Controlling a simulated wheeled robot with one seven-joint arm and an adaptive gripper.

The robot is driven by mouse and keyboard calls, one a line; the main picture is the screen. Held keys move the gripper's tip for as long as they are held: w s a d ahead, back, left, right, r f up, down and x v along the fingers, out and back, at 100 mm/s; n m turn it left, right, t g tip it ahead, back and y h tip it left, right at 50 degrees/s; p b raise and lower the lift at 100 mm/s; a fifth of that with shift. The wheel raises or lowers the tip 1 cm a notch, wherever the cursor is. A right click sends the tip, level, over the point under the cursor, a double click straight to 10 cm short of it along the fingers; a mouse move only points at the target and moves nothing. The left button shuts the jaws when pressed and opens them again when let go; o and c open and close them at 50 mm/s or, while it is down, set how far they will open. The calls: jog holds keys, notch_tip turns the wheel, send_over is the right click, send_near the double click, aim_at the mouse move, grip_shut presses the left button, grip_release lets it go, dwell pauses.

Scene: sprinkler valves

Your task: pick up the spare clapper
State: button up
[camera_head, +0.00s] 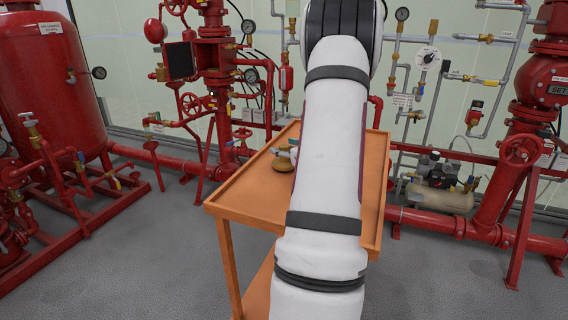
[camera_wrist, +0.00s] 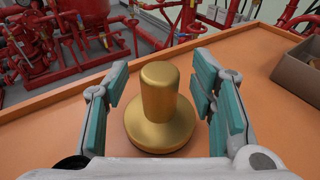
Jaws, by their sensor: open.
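The spare clapper is a brass-gold piece with a round base and an upright stem (camera_wrist: 159,100). In the wrist view it stands upright on the orange cart top, in the middle of the picture. In the head view a brass piece (camera_head: 284,161) shows at the left edge of my arm, partly hidden. My gripper (camera_wrist: 162,98) is open, with one teal-padded finger on each side of the clapper. Gaps show between the pads and the stem, so it appears not to be touched. In the head view my arm hides most of the gripper.
The orange cart (camera_head: 245,197) has a raised rim. A box (camera_wrist: 299,70) stands on the cart at the right in the wrist view. Red pipes and valves stand behind the cart, with a red tank (camera_head: 50,75) at the left. The cart's left part is clear.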

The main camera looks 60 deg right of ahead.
jog(key=shift+w+d, duration=0.1)
jog(key=shift+w, duration=0.15)
grip_shut()
jog(key=shift+r, duration=0.1)
jog(key=shift+r, duration=0.5)
jog(key=r, duration=0.1)
jog(key=s+r+p, duration=0.1)
jog(key=shift+r, duration=0.35)
jog(key=s+a+r+p, duration=0.1)
jog(key=s+a, duration=0.1)
jog(key=s, duration=1.3)
jog(key=shift+p, duration=0.3)
